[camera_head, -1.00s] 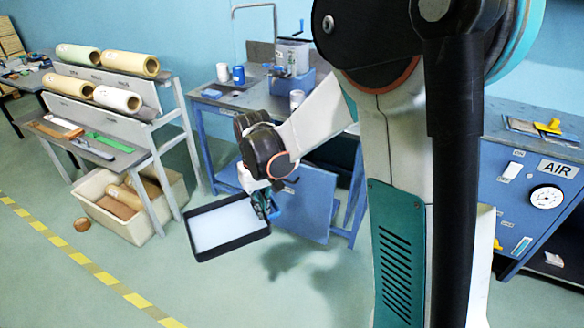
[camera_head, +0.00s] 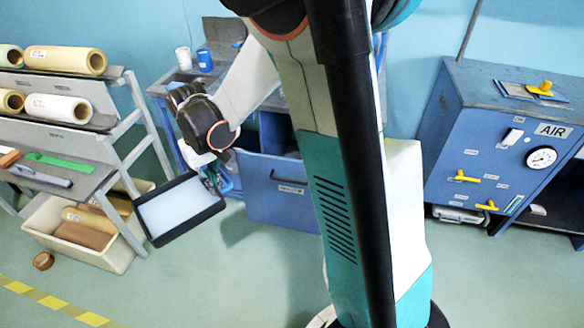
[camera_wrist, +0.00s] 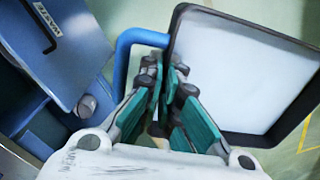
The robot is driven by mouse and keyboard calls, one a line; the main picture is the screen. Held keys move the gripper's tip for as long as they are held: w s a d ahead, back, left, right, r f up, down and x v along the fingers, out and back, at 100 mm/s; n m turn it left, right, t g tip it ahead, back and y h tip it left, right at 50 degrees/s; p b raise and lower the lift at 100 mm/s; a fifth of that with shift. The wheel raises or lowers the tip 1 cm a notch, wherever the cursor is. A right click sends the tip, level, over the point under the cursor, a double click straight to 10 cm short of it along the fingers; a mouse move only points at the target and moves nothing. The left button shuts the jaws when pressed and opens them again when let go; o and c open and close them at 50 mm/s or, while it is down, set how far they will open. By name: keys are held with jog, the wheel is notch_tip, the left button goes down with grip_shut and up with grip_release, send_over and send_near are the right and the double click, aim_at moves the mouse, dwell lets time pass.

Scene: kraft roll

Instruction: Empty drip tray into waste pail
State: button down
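The drip tray (camera_head: 178,207) is a shallow dark-rimmed rectangle with a pale, whitish inside. It hangs in the air at the left of centre in the head view, and its pale floor fills the right of the wrist view (camera_wrist: 235,75). A blue panel marked WASTE (camera_wrist: 50,45) is at the wrist view's upper left. I cannot make out a pail opening.
A roll rack (camera_head: 125,150) and a cream bin (camera_head: 105,245) are at left. A blue AIR cabinet (camera_head: 490,150) is at right.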

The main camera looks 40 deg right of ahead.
jog(key=shift+w, duration=0.4)
jog(key=w+d+f+m+b, duration=0.1)
jog(key=w+d+f+m, duration=0.1)
jog(key=m, duration=0.7)
jog(key=w+d+f+m+b, duration=0.1)
jog(key=w+d+f+m, duration=0.2)
jog(key=d+m, duration=0.4)
jog(key=w+d+f+m+b, duration=0.1)
jog(key=w+d+f+m, duration=0.1)
jog(key=m, duration=1)
jog(key=shift+w+d+f+m, duration=0.3)
jog(key=shift+d+f, duration=0.6)
jog(key=shift+d, duration=0.4)
jog(key=shift+r, duration=0.1)
